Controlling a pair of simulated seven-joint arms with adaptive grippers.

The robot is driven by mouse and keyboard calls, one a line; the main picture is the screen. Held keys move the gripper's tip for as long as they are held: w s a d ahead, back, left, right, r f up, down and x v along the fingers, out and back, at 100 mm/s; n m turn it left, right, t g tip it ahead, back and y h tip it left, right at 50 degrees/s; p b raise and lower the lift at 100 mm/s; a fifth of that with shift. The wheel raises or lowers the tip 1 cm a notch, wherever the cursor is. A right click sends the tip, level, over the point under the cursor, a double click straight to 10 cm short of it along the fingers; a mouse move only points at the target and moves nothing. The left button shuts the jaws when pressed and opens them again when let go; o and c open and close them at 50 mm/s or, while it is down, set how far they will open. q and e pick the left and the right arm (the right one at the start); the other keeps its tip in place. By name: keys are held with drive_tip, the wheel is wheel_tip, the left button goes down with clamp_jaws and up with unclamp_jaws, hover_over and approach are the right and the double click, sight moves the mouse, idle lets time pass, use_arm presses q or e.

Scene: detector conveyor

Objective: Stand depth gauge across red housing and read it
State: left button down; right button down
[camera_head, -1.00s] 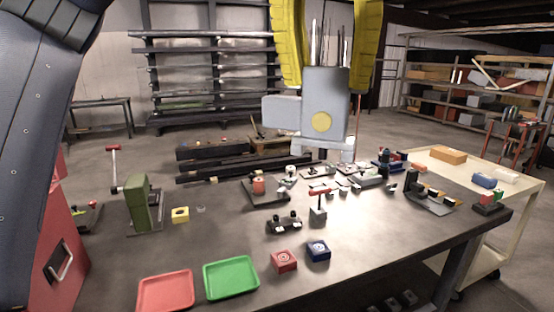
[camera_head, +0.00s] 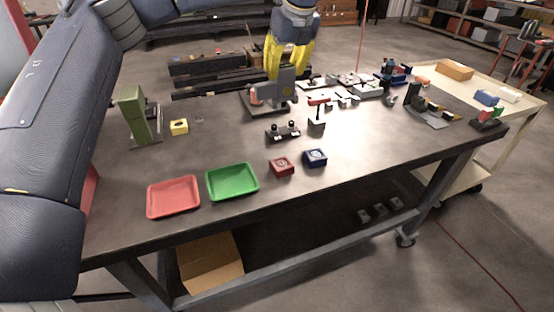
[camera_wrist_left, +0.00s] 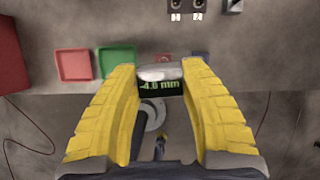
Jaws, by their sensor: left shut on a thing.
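The red housing (camera_head: 281,166) is a small square block with a round mark on top, standing on the table near the front, apart from the gauge. A similar blue block (camera_head: 315,158) stands just right of it. In the left wrist view, the gauge and fingers partly hide both blocks. My right gripper is not in view.
A red tray (camera_head: 173,197) and a green tray (camera_head: 232,182) lie left of the blocks. A dark block with two knobs (camera_head: 283,133) and a small stand (camera_head: 317,113) are behind them. A green press (camera_head: 133,112) is at left. The front right tabletop is clear.

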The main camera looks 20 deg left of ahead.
use_arm(q)
wheel_tip(320, 180, down, 20)
drive_tip(key=shift+a, duration=0.2)
idle(0.6)
drive_tip(key=shift+w+f, duration=0.1)
drive_tip(key=shift+f, duration=0.55)
drive_tip(key=c, duration=0.8)
unclamp_jaws()
drive_tip(key=v, duration=1.3)
drive_tip(key=shift+w+a, duration=0.15)
drive_tip(key=shift+w, duration=0.05)
drive_tip(key=shift+r, duration=0.15)
